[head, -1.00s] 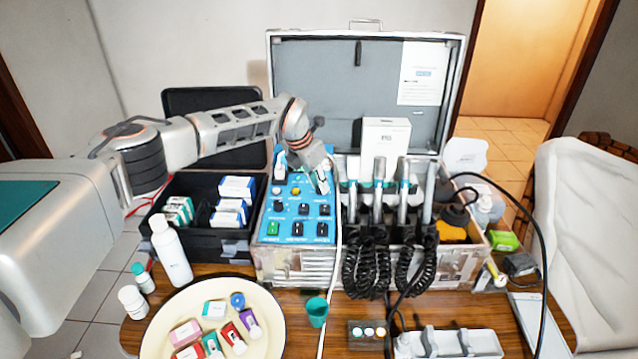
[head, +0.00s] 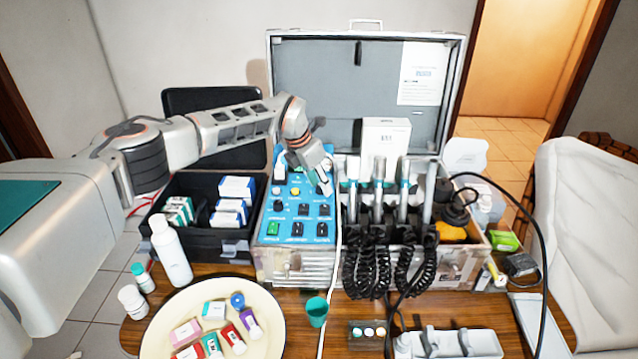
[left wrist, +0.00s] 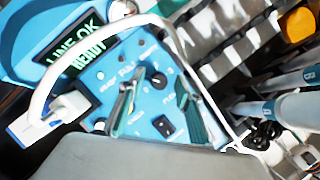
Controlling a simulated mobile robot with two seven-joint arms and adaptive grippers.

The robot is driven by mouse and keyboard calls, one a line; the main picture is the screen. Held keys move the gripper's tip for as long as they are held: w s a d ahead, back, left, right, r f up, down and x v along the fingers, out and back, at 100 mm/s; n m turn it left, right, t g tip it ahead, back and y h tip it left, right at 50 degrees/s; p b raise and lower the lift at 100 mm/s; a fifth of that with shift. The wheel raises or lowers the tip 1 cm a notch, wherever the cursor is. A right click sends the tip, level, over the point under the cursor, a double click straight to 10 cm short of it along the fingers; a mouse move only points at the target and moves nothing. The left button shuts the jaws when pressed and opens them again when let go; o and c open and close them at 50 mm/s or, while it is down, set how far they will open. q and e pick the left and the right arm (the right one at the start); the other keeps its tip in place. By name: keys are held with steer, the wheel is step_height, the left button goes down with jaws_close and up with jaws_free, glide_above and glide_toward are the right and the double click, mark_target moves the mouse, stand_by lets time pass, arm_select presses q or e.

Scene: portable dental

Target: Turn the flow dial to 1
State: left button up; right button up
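The blue control panel (head: 271,221) sits in the left part of the open metal case, with buttons, switches and a black knob at its left (head: 278,206). My left gripper (head: 320,183) is over the panel's upper right and hides part of it. In the left wrist view, the left gripper (left wrist: 158,106) is open, with a green-padded finger on either side. A black round dial with a pale mark (left wrist: 158,81) shows between and just beyond the fingertips. I cannot tell whether they touch it. Its label is too blurred to read. My right gripper is not in view.
A white cable (head: 338,235) runs down the panel's right edge and arcs near the gripper (left wrist: 170,32). Handpieces with coiled black cords (head: 380,265) stand right of the panel. A black box (head: 200,243) is at left. A round tray (head: 170,322) and green cup (head: 317,311) are in front.

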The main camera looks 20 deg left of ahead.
arm_select(q)
steer(key=shift+r, duration=0.1)
steer(key=v, duration=1.2)
